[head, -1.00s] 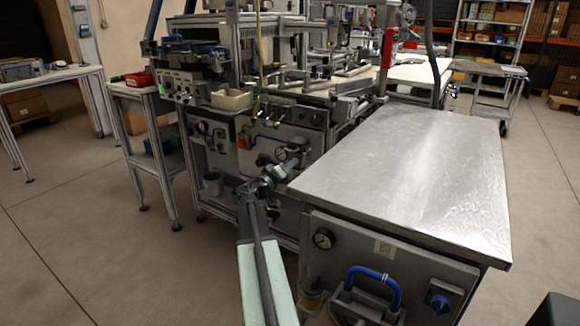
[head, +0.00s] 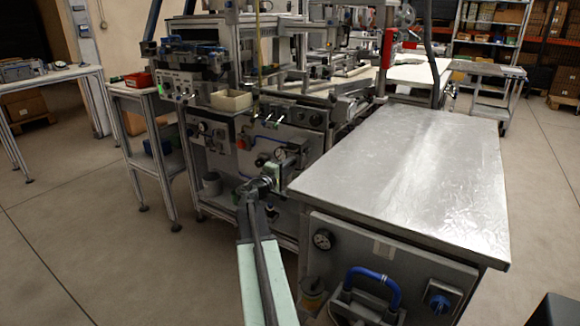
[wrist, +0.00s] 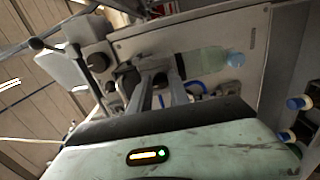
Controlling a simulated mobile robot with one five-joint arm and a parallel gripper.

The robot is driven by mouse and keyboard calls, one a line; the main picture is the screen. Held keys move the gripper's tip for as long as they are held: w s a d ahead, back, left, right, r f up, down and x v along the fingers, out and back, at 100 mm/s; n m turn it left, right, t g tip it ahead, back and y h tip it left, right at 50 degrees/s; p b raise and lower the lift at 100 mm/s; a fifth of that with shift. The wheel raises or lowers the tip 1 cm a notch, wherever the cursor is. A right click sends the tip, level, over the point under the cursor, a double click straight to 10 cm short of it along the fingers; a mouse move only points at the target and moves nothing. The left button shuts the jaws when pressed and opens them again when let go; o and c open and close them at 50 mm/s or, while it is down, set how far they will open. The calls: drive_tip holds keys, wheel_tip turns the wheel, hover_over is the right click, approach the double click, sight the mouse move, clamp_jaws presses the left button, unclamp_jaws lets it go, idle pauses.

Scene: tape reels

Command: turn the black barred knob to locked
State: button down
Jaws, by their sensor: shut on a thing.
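My gripper (head: 291,160) is at the front panel of the machine, just left of the metal table's near-left corner. In the wrist view its two fingers (wrist: 160,82) reach up to the grey panel and are shut on a dark part there, which I take to be the black barred knob. The fingers hide most of it, so its bar angle cannot be told. A round black knob (head: 262,160) shows left of my gripper in the head view.
The metal-topped table (head: 410,170) stands close on the right. Its front has a gauge (head: 323,240), a blue handle (head: 372,282) and a blue knob (head: 439,300). A translucent green bottle shape (wrist: 204,60) lies beside my fingers in the wrist view.

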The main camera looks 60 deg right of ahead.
drive_tip(key=shift+a, duration=0.1)
idle(0.3)
drive_tip(key=c, duration=1.2)
unclamp_jaws()
drive_tip(key=shift+c, duration=0.2)
drive_tip(key=a, duration=0.7)
drive_tip(key=shift+a, duration=0.35)
